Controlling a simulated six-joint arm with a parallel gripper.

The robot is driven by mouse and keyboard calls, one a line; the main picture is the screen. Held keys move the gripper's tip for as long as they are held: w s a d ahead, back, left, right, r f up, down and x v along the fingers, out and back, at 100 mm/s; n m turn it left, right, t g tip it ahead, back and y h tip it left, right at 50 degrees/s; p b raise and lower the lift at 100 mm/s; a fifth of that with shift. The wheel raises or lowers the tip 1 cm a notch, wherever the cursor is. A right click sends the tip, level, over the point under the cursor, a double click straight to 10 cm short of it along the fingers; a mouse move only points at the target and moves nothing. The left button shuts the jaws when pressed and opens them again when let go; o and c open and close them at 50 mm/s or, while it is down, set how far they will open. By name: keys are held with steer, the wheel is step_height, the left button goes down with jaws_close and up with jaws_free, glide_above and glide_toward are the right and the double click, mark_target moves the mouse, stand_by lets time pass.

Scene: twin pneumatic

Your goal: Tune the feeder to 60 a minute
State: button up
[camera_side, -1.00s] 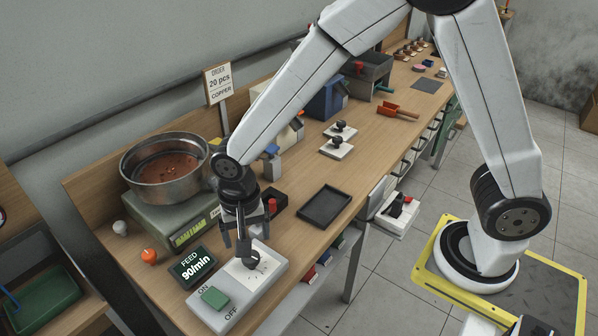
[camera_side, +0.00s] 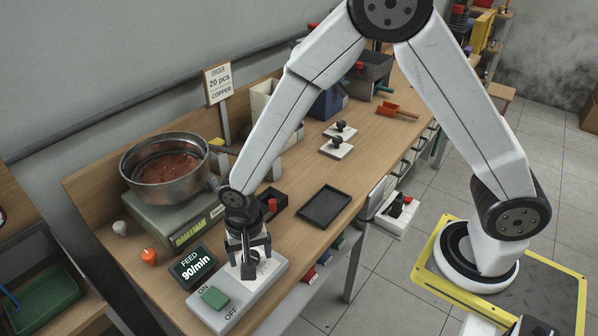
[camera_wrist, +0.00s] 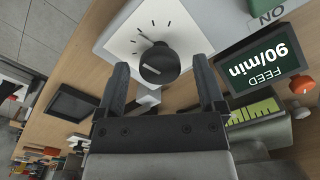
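The feeder's control box (camera_side: 237,299) sits at the bench's front edge, with a green switch (camera_side: 214,297) between ON and OFF. Its black dial knob (camera_wrist: 159,63) stands on a white scale plate (camera_wrist: 128,32) in the wrist view. The feed display (camera_side: 193,267) reads 90/min; it also shows upside down in the wrist view (camera_wrist: 266,66). My gripper (camera_side: 248,270) points down over the knob. Its two fingers are apart, one on each side of the knob, with gaps visible in the wrist view (camera_wrist: 162,85). In the side view the fingers partly hide the knob.
A metal bowl feeder (camera_side: 165,170) with copper-coloured pieces stands behind the display. An orange knob (camera_side: 149,256) and a white knob (camera_side: 120,228) are on the bench at left. A black tray (camera_side: 325,205) lies to the right of my gripper.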

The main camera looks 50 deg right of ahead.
jaws_close()
steer(key=shift+n, duration=0.3)
steer(key=n, duration=0.6)
steer(key=shift+n, duration=0.3)
steer(key=n, duration=0.3)
steer(key=shift+n, duration=2.3)
steer(key=shift+o, duration=0.7)
jaws_free()
